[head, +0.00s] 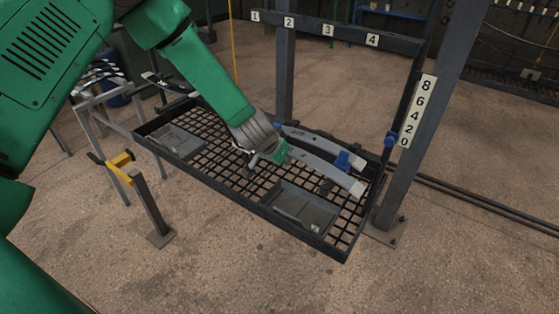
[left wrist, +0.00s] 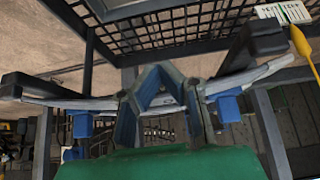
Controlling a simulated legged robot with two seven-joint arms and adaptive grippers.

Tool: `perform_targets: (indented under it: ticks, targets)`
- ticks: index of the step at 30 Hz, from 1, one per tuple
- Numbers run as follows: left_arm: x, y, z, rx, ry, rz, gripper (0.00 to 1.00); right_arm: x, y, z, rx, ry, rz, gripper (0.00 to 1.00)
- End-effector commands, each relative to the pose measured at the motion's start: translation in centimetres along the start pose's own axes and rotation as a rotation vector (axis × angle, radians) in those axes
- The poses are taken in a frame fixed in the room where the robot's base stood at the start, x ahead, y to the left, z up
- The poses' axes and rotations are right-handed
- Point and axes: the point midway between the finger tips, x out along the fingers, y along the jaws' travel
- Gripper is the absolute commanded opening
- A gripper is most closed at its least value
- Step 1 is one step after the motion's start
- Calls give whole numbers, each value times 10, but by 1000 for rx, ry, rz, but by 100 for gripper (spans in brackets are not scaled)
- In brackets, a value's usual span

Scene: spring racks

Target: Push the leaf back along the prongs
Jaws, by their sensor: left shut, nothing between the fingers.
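A long, pale grey, slightly curved leaf (head: 325,172) lies across the right part of the rack in the head view. A second grey leaf (head: 308,135) lies behind it. My left gripper (head: 270,154) is shut and empty at the left end of the near leaf. In the left wrist view a leaf (left wrist: 60,98) runs across the picture, and my gripper (left wrist: 160,82) is at its middle. I cannot tell whether they touch. Blue blocks (left wrist: 82,125) (left wrist: 229,106) sit by the leaf on both sides. Dark bars, perhaps the prongs (left wrist: 262,40), meet it. My right gripper is out of view.
A black mesh shelf (head: 345,250) holds grey trays (head: 300,208) (head: 178,140). A dark post with a number strip (head: 418,110) stands at the right. A numbered beam (head: 350,38) crosses above. A short post with a yellow bracket (head: 120,162) stands at the left.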

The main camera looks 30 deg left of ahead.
Motion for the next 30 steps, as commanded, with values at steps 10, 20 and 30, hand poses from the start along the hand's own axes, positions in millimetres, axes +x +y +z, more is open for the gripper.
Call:
perform_targets:
  ticks: [10,20,30]
  targets:
    - [-14,-10,26,-6,0,10,0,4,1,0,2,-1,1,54]
    - [-26,-7,42,-3,2,9,0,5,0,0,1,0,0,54]
    - [-28,-1,42,0,1,4,0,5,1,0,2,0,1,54]
